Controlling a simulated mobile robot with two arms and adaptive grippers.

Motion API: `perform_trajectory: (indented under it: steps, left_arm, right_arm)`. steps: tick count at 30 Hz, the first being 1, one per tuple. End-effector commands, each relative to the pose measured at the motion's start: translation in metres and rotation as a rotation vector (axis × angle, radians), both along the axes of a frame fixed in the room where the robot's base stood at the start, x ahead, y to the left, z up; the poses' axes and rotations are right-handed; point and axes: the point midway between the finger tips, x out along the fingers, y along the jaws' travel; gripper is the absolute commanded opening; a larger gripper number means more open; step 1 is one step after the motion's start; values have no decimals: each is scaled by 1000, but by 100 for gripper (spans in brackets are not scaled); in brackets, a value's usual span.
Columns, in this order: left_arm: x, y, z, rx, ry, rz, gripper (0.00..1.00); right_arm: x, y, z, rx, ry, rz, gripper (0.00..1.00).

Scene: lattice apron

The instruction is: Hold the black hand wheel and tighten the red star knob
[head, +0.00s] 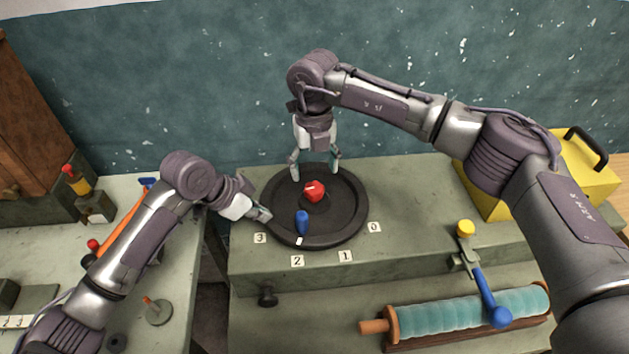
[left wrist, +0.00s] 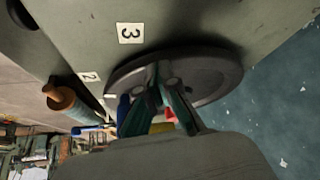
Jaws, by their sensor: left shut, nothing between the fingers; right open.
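The black hand wheel (head: 348,206) is a dark round dish lying flat on the green bench, with a blue handle (head: 302,222) standing at its front. The red star knob (head: 314,190) sits at its middle. My left gripper (head: 264,214) is shut and empty at the wheel's left rim; whether it touches is unclear. In the left wrist view its fingertips (left wrist: 163,72) overlap the wheel (left wrist: 218,72), and the knob (left wrist: 171,114) is mostly hidden behind the fingers. My right gripper (head: 315,172) is open, pointing down, above and slightly behind the knob.
Number plates 3 to 0 curve along the wheel's front. A blue lever with a yellow ball (head: 465,228) and a teal roller (head: 450,312) lie front right. A yellow box (head: 590,185) stands at right. A second bench (head: 185,270) is at left, across a gap.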

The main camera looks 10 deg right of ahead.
Motion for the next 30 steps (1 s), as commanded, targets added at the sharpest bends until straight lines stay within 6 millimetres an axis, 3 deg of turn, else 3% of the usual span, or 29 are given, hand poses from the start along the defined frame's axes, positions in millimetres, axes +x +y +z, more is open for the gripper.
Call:
perform_trajectory:
  steps: [1, 9, 23, 30]
  left_arm:
    - [-5, 2, -11, 14, 22, -3, 0]
    - [-5, 2, -11, 15, 22, -3, 0]
    - [-5, 2, -10, 15, 22, -3, 0]
    - [-5, 2, 10, 13, 20, -2, 0]
  right_arm:
    - [0, 0, 11, 0, -3, 0, 74]
    - [-2, 0, 50, 0, 0, 0, 74]
    - [-2, 0, 58, 0, 1, 1, 74]
    - [-2, 0, 78, 0, 1, 1, 74]
